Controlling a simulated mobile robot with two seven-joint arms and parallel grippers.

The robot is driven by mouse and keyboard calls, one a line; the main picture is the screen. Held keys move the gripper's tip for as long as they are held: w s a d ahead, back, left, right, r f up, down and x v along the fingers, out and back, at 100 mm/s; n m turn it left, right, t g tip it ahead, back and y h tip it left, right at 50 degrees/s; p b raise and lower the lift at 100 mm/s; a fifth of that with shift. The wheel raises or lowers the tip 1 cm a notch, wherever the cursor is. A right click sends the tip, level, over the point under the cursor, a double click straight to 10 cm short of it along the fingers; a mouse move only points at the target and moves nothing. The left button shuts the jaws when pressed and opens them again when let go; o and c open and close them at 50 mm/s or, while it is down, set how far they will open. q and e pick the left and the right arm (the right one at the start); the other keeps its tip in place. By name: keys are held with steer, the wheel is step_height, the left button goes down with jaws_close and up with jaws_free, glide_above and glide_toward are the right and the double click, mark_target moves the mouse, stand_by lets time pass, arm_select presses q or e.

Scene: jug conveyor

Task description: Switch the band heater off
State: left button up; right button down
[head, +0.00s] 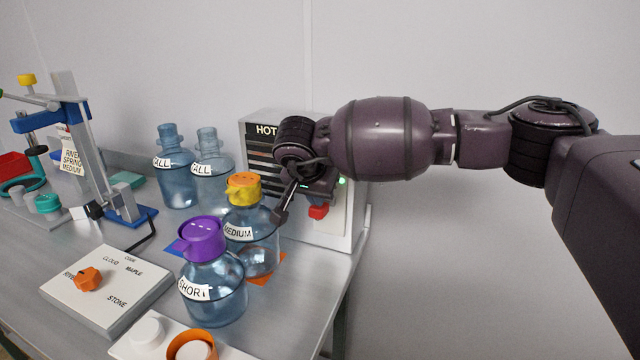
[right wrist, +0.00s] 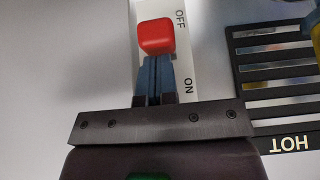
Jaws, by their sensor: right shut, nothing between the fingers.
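The band heater is a pale box (head: 338,225) with a dark slatted front marked HOT (head: 265,130), at the back of the bench. Its red switch knob (head: 318,211) shows just below my right gripper (head: 320,197). In the right wrist view, the red knob (right wrist: 156,37) sits beside the OFF mark, on a white plate (right wrist: 184,70) with ON at the other end. My right gripper (right wrist: 155,64) is shut and empty, its fingertips at the ON-side edge of the knob. I cannot tell whether they touch. My left gripper is not in view.
Several blue jugs stand left of the heater, including a yellow-capped MEDIUM jug (head: 250,230) close to my right wrist and a purple-capped SHORT jug (head: 212,285). A selector box with an orange knob (head: 88,279) lies at the front left. The right side is open.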

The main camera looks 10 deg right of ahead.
mark_target(315, 219)
steer(key=shift+s+a+f+b, duration=0.1)
steer(key=shift+s+a+f, duration=0.1)
steer(key=shift+f, duration=0.4)
steer(key=shift+s+a+f+b, duration=0.1)
steer(key=shift+s+f, duration=0.1)
steer(key=shift+f, duration=0.35)
steer(key=shift+s+a+f+b, duration=0.1)
steer(key=shift+s+a+f, duration=0.1)
steer(key=shift+f, duration=0.4)
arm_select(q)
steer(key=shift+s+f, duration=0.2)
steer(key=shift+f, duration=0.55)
arm_select(e)
steer(key=shift+s+f, duration=0.1)
steer(key=shift+f, duration=0.7)
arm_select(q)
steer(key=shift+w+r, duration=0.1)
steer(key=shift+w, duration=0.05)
arm_select(e)
steer(key=shift+d+r, duration=0.1)
arm_select(q)
steer(key=shift+b, duration=0.3)
arm_select(e)
steer(key=shift+w+d+r, duration=0.25)
steer(key=shift+w+d, duration=0.05)
steer(key=shift+w, duration=0.3)
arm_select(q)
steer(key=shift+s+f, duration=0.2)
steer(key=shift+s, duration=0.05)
